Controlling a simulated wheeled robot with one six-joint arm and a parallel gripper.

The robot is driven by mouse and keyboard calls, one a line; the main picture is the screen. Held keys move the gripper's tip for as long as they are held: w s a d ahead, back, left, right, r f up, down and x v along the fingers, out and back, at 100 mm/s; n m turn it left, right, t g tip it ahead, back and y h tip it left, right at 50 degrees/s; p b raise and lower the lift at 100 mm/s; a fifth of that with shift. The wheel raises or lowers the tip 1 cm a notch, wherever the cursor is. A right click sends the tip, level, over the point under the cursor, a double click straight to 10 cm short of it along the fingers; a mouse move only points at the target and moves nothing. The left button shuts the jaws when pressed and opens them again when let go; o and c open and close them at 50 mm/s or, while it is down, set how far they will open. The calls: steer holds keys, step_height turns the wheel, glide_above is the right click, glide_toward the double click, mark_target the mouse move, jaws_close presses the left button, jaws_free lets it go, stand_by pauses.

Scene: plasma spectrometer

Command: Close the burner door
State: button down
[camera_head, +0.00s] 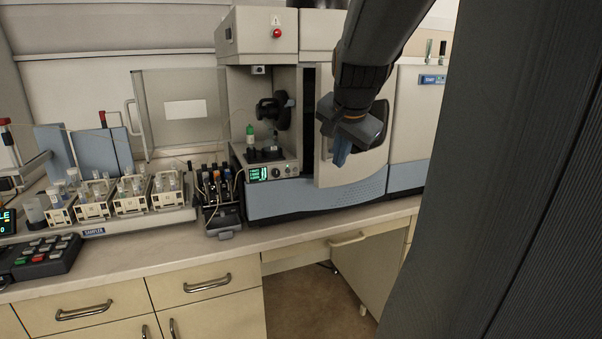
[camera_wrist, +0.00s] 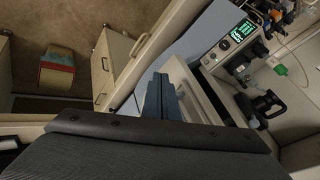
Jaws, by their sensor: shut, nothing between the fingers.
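The spectrometer stands on the bench in the head view. Its pale front door with a dark window (camera_head: 326,168), which I take for the burner door, stands at the right of the open sample compartment (camera_head: 240,95). A dark gap (camera_head: 308,110) shows along its left edge, so it looks ajar. My gripper (camera_head: 341,158) is in front of this door, over its window, and hides part of it. The blue fingers are together and empty; they also show in the wrist view (camera_wrist: 158,95), beside a pale panel edge. I cannot tell whether they touch the door.
Another panel with a handle (camera_head: 185,110) stands open to the left of the compartment. Bottles (camera_head: 215,185) and sample racks (camera_head: 130,195) stand on the bench at left. A display with green digits (camera_head: 258,174) is under the compartment. The bench front edge is clear.

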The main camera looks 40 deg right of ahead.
steer(key=d, duration=0.1)
steer(key=p, duration=0.2)
glide_toward(326, 180)
step_height(326, 180, down, 3)
steer(key=s+d, duration=0.2)
steer(key=w, duration=0.2)
steer(key=shift+w+a+f+m+p, duration=0.15)
steer(key=shift+w+a+m+p, duration=0.15)
steer(key=shift+w+p, duration=0.1)
steer(key=shift+w, duration=0.6)
steer(key=shift+w+f, duration=0.1)
steer(key=shift+f, duration=0.05)
